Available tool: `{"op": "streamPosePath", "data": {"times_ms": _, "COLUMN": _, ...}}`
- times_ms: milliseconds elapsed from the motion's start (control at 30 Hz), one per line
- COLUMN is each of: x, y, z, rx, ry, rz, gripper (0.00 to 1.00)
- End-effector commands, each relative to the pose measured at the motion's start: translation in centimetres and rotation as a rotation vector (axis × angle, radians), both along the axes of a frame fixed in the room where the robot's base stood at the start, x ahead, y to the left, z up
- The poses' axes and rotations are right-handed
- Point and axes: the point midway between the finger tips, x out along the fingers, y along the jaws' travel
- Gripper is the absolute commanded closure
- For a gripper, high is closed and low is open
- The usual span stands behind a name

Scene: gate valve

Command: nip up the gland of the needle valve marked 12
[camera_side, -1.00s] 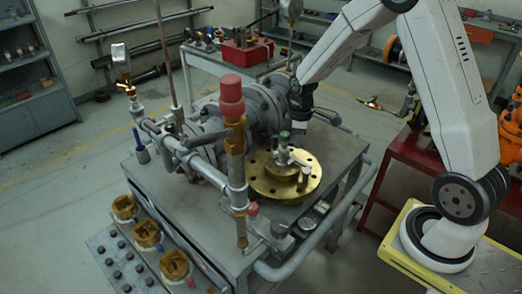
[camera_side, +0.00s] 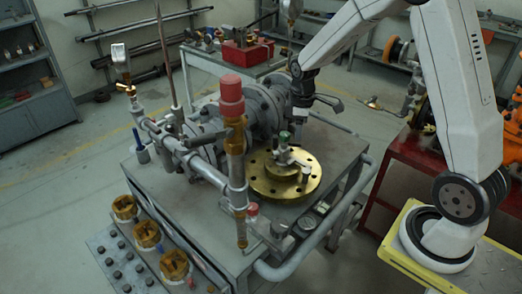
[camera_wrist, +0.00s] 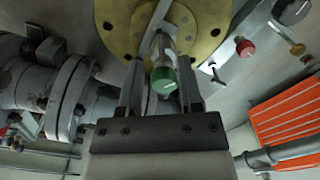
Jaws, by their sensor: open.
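A needle valve with a green cap (camera_side: 284,137) stands on a round brass flange (camera_side: 264,187) on the grey bench top. In the wrist view the green cap (camera_wrist: 163,80) lies in line between my two fingers, with the brass flange (camera_wrist: 112,18) beyond it. No number is readable, so I cannot tell whether this valve is marked 12. My gripper (camera_wrist: 161,72) is open, one finger on each side of the cap in the picture. In the side view the gripper is above and behind the valve, apart from it. The gland is not clearly visible.
A vertical pipe with a red cap (camera_side: 231,88) rises left of the flange. Grey flanged piping (camera_side: 262,105) lies behind it. An orange slatted thing (camera_wrist: 288,112) shows right in the wrist view.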

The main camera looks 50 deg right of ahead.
Motion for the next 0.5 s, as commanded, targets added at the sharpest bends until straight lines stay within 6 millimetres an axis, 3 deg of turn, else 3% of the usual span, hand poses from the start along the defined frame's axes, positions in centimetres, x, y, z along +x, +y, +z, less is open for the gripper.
{"op": "streamPosePath", "data": {"times_ms": 233, "x": 0.1, "y": 0.0, "z": 3.0, "rx": -0.001, "ry": -0.003, "rz": 0.000, "gripper": 0.54}}
{"op": "streamPosePath", "data": {"times_ms": 500, "x": 0.0, "y": 0.0, "z": 4.0, "rx": 0.000, "ry": -0.001, "rz": 0.000, "gripper": 0.54}}
